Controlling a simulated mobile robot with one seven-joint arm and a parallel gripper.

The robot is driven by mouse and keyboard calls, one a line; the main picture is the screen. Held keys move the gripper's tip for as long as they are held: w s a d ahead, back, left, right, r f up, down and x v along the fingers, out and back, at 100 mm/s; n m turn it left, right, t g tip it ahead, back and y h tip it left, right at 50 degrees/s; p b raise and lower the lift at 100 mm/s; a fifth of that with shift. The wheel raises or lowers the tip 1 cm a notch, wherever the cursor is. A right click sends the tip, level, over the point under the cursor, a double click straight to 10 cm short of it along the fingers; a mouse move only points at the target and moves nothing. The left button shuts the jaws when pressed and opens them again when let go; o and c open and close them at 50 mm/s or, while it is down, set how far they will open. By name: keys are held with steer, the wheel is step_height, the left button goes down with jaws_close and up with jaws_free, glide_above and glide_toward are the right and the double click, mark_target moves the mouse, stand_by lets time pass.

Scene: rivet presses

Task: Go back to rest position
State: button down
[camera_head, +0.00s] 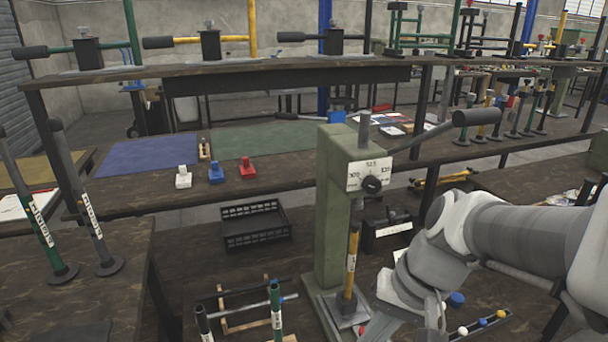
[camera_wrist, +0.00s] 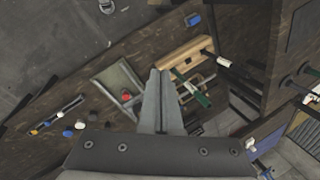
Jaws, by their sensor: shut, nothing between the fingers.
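My gripper shows in the wrist view (camera_wrist: 160,75) with its two fingers together and nothing between them. It points down over the dark wooden bench (camera_wrist: 55,150). In the head view my arm reaches in from the right, and the fingers are hidden or below the frame. The green rivet press (camera_head: 342,205) stands left of my arm, with its black-handled lever (camera_head: 478,117) out to the right. A yellow tube (camera_head: 352,258) stands upright on its base. In the wrist view a small red piece (camera_wrist: 126,96) lies left of my fingers, at a grey metal plate (camera_wrist: 118,78).
A black crate (camera_head: 254,226) sits left of the press. A wooden rack (camera_head: 244,318) and upright tubes stand at front left. White (camera_head: 183,178), blue (camera_head: 216,172) and red (camera_head: 247,166) pieces stand on the table behind. A strip with small coloured caps (camera_head: 480,326) lies near my arm.

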steer(key=s+d+r+n+t+h+p, duration=0.1)
steer(key=d+r+t+h+p, duration=0.1)
steer(key=r+p, duration=0.6)
steer(key=s+d+r+n+t+h+p, duration=0.1)
steer(key=d+r+t+p, duration=0.1)
steer(key=r+p, duration=0.6)
step_height(320, 180, up, 8)
steer(key=shift+s+d+f+n+t+h, duration=0.2)
steer(key=shift+s+n+t+h, duration=0.1)
steer(key=shift+s+t+h, duration=0.1)
